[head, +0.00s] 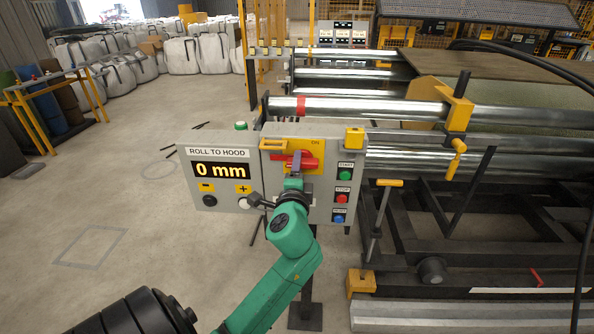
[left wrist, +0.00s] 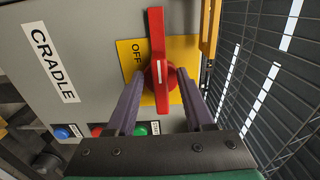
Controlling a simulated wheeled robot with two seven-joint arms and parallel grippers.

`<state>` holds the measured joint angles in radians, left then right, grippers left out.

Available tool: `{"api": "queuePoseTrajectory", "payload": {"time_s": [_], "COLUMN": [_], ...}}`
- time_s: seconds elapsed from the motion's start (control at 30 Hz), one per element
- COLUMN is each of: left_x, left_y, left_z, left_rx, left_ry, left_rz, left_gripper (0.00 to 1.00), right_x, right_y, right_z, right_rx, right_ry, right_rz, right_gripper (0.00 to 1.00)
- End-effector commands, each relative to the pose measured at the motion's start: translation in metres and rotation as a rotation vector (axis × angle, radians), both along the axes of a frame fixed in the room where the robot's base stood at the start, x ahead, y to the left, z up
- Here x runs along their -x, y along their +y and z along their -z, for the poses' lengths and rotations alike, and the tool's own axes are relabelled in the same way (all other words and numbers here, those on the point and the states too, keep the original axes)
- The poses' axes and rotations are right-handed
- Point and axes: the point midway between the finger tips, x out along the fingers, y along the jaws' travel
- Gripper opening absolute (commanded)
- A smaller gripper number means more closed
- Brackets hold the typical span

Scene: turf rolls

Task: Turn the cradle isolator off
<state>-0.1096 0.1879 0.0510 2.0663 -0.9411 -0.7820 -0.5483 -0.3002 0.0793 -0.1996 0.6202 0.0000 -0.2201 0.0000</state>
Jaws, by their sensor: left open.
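The cradle isolator is a red rotary handle (head: 281,158) on a yellow plate on the grey control box. The handle lies about level in the head view, with ON printed above it at the right. In the left wrist view the red handle (left wrist: 157,50) runs up the picture, beside the word OFF on the yellow plate (left wrist: 129,48). My left gripper (head: 297,160) is at the handle; its fingers (left wrist: 158,82) are open on either side of the handle's hub, with visible gaps. They hide part of the plate. My right gripper is not in view.
Green (head: 345,167), red (head: 342,198) and blue (head: 339,218) buttons sit right of the isolator. A "ROLL TO HOOD" display (head: 221,171) reading 0 mm adjoins it at left. Metal rollers (head: 380,108) and a dark frame stand behind and right. Open floor (head: 110,210) lies left.

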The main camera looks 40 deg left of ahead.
Motion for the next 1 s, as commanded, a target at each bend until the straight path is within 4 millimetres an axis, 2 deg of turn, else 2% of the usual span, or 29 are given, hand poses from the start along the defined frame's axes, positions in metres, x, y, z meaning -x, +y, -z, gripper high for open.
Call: {"api": "queuePoseTrajectory", "payload": {"time_s": [0.17,0.27,0.53,0.6,0.77,1.0], "left_x": [0.013,0.03,0.093,0.103,0.114,0.115], "left_y": [-0.011,-0.024,-0.07,-0.077,-0.087,-0.088], "left_z": [0.003,0.005,0.007,-0.001,0.0,0.0], "left_rx": [0.002,0.004,0.005,0.003,0.002,0.001], "left_ry": [0.001,0.002,0.004,0.009,0.003,0.0], "left_rz": [0.002,0.002,0.001,-0.002,-0.001,0.0], "left_gripper": [0.53,0.53,0.53,0.53,0.53,0.53], "right_x": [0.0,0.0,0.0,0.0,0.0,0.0], "right_y": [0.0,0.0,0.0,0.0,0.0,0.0], "right_z": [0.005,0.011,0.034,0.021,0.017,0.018], "right_rx": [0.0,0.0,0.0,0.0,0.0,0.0], "right_ry": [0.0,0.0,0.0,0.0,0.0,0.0], "right_rz": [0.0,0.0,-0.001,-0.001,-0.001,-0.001], "right_gripper": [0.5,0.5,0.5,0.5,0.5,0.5]}}
